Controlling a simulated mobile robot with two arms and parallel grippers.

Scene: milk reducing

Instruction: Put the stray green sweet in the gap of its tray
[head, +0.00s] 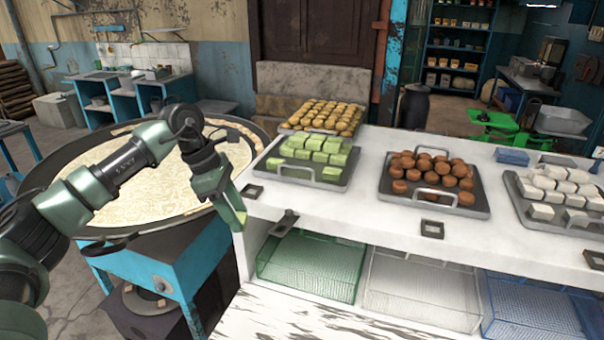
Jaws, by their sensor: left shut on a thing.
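My left gripper (232,205) hangs at the left end of the white counter, fingers pointing down. It is shut on a pale green piece, the green sweet (237,216), partly hidden by the fingers. The gripper is left of and in front of the green sweets' tray (267,169), apart from it. This dark metal tray has handles and stands on the counter with several green block sweets (318,146) in rows. Bare tray floor shows along its front; the exact gap is hard to make out. My right gripper is not in view.
A tray of brown round sweets (432,171) and one of white sweets (560,188) stand to the right, with yellow sweets (325,115) behind. A wide pan (130,165) lies left. Wire crates (312,262) sit below.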

